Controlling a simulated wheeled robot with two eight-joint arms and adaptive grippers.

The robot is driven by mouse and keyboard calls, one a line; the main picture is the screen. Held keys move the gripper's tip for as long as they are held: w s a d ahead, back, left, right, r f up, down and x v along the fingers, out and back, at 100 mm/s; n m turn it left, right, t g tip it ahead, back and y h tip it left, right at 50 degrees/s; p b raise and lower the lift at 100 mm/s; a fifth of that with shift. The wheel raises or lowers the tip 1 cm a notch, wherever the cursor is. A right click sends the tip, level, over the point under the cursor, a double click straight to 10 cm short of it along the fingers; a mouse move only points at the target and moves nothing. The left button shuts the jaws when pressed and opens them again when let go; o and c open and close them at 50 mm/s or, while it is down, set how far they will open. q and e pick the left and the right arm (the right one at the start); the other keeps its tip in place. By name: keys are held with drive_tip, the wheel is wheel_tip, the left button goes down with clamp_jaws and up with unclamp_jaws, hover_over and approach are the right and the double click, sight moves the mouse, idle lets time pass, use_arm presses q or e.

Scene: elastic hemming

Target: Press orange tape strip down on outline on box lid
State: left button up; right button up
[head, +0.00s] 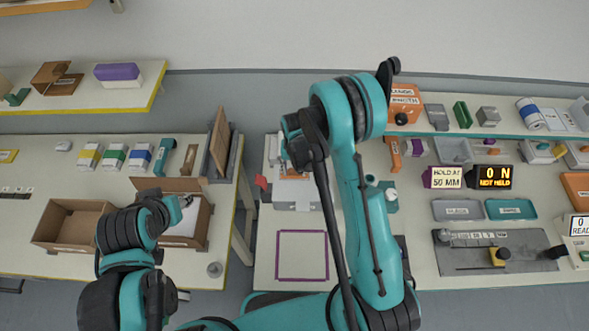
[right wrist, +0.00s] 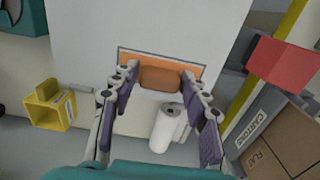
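A flat orange strip (right wrist: 198,70) lies on a white, lid-like surface (right wrist: 190,22) in the right wrist view. A thin dark line borders part of it. A rounded brown block (right wrist: 160,78) covers its middle. My right gripper (right wrist: 160,76) has its fingertips at both ends of this block and appears shut on it, over the strip. I cannot tell whether the block presses on the strip. In the head view an orange patch (head: 292,176) shows below the right arm's end on the white surface (head: 292,194). My left gripper (head: 184,201) is small there, over an open brown box (head: 203,226); its fingers are unclear.
A purple square outline (head: 302,278) marks the middle table. Another open carton (head: 45,221) stands at left. In the right wrist view, a white roll (right wrist: 168,129), a yellow holder (right wrist: 50,107), a red block (right wrist: 280,65) and brown cartons (right wrist: 278,145) lie around the gripper.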

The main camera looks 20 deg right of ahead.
drive_tip(key=shift+o, duration=0.4)
wheel_tip(320, 180, up, 12)
idle(0.3)
idle(0.5)
